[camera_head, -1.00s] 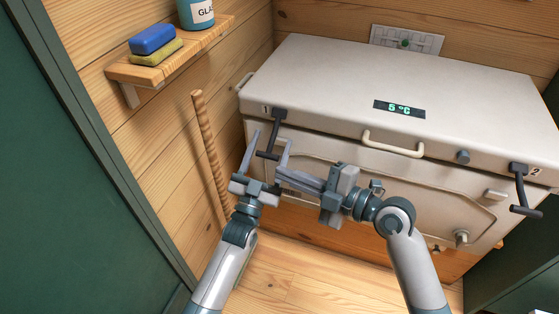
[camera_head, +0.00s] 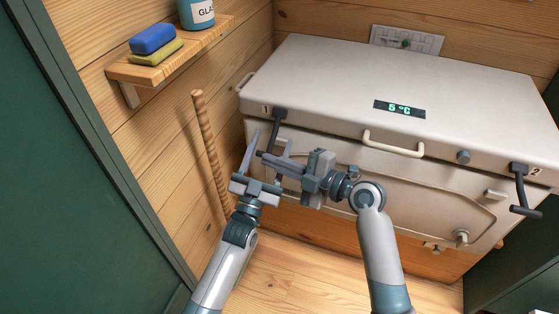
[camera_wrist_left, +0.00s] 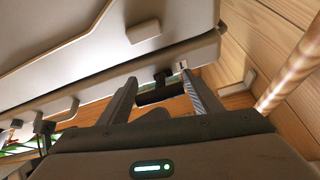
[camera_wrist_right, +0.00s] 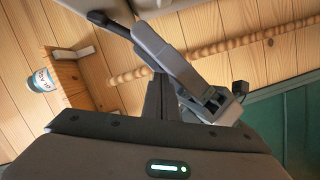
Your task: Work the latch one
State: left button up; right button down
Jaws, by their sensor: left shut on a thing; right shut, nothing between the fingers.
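Latch one is a dark T-handled latch (camera_head: 275,128) at the cooler's front left corner, by the "1" mark. It hangs down the front. My left gripper (camera_head: 272,142) has a finger on each side of it and is shut on its dark crossbar; the bar (camera_wrist_left: 155,94) also shows between the fingers in the left wrist view. My right gripper (camera_head: 268,158) is shut and empty. It points left, with its tips close to the crossbar and the left fingers; whether they touch is unclear. In the right wrist view, a left finger (camera_wrist_right: 165,50) partly covers its tips.
The pale cooler (camera_head: 330,75) has a lid handle (camera_head: 393,146), a 5 °C display (camera_head: 399,109) and a second latch (camera_head: 521,188) at right. A wooden pole (camera_head: 208,145) leans left of the latch. A shelf (camera_head: 200,50) holds sponges and a jar. The floor in front is clear.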

pick_arm(q)
jog(key=shift+d+r, duration=0.2)
jog(key=shift+d, duration=0.05)
pick_arm(e)
jog(key=shift+w, duration=0.1)
